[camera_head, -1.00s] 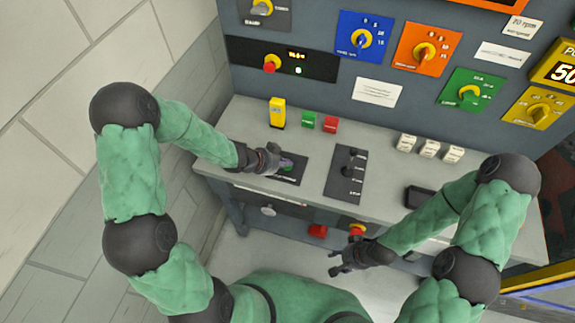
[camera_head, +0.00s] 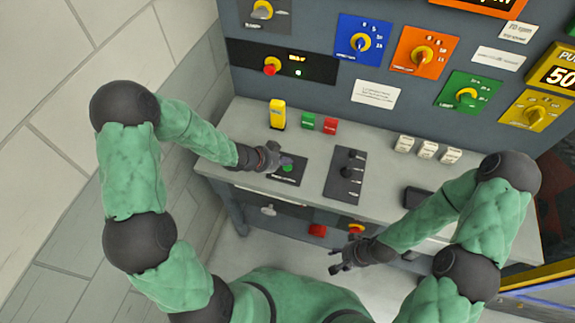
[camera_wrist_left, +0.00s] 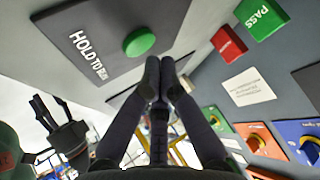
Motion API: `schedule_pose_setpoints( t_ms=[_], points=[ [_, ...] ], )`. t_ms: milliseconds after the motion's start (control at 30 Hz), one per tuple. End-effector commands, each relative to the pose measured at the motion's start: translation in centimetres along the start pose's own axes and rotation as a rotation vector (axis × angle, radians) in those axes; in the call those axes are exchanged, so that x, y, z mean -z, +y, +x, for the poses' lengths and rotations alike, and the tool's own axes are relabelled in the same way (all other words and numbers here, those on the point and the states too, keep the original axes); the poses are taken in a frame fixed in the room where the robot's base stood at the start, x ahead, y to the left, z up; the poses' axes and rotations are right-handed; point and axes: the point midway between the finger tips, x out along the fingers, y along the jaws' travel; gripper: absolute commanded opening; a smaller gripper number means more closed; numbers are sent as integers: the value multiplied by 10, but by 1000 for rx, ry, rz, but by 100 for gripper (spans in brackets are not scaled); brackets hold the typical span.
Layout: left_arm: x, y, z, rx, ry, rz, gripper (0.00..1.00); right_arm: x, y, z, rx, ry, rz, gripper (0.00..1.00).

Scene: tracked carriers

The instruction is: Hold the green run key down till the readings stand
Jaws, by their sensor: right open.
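The green run key (camera_head: 287,168) is a round green button on a dark plate on the grey desk. In the left wrist view the key (camera_wrist_left: 139,42) is fully uncovered beside the lettering "HOLD TO" and more letters partly cut off. My left gripper (camera_head: 281,160) is at the key in the head view. In the left wrist view its fingertips (camera_wrist_left: 160,62) are together with nothing between them, close beside the key; a small gap seems to show. My right gripper (camera_head: 337,262) is open and empty in front of the desk. A dark panel with a small lit display (camera_head: 297,59) is on the upright wall.
A yellow block (camera_head: 277,114), a green block (camera_head: 308,121) and a red block (camera_head: 330,126) stand behind the key plate. A dark slider plate (camera_head: 345,175) lies to its right. Coloured dial panels, such as the blue one (camera_head: 364,38), cover the wall.

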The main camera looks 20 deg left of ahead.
Motion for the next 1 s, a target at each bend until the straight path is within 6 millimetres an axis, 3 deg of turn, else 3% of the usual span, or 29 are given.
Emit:
schedule_pose_setpoints(
  t_ms=[267,800,1000],
  points=[
    [3,-2,-3,0,0,0,0,0,-2,-4,0,0,0,49],
    [33,-14,-35,1,0,0,0,-2,-17,-46,0,0,0,49],
    [33,-14,-35,0,0,0,0,-2,-17,-47,0,0,0,49]
  ],
)
